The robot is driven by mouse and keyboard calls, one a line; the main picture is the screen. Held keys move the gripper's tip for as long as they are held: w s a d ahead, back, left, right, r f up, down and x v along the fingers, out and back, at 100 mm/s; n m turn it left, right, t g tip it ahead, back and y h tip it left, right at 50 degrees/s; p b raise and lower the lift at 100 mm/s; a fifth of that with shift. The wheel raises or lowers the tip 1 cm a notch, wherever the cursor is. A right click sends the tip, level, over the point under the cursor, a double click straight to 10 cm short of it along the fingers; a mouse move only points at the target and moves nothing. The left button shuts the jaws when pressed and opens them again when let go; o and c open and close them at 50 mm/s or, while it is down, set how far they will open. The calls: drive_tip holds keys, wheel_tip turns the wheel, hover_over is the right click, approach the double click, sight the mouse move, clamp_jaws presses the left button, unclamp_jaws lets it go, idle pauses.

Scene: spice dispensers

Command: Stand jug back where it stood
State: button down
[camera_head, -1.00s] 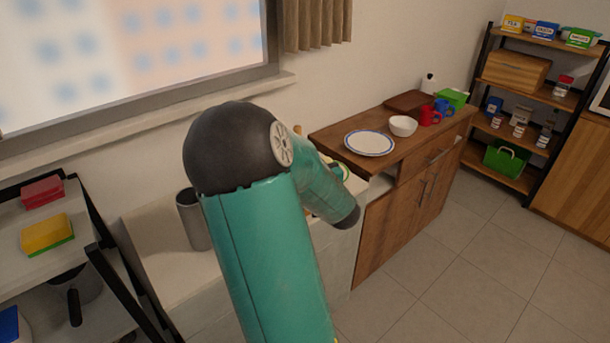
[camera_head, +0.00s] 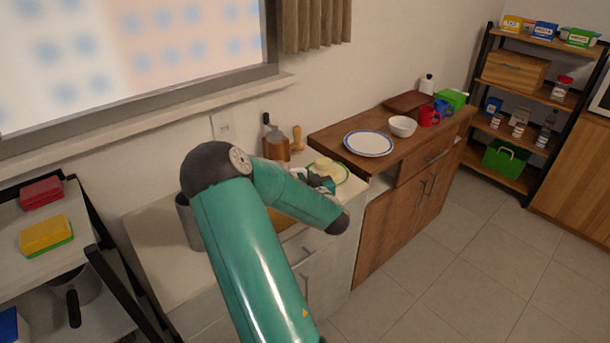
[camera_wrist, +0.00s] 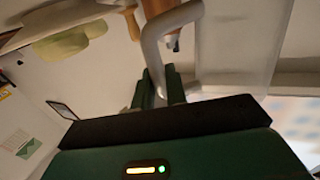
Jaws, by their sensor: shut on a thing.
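The jug (camera_wrist: 238,50) shows in the wrist view as a pale, see-through body with a thick grey-white handle on its left. My gripper (camera_wrist: 161,82) is shut on the handle, its two dark fingers at the handle's lower end in that picture. The jug's base and what lies under it are not clear. In the head view my arm covers part of the pale counter (camera_head: 150,250), and I cannot make out the jug there.
A wooden block (camera_head: 276,147) and a wooden mill (camera_head: 297,140) stand at the counter's back. A plate with pale yellow things (camera_head: 326,168) is beside them. A grey metal canister (camera_head: 188,222) stands left of my arm. A brown cabinet (camera_head: 408,160) is to the right.

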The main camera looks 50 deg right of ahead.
drive_tip(key=shift+f, duration=0.15)
drive_tip(key=c, duration=1.4)
unclamp_jaws()
drive_tip(key=shift+c, duration=0.2)
drive_tip(key=shift+f, duration=0.1)
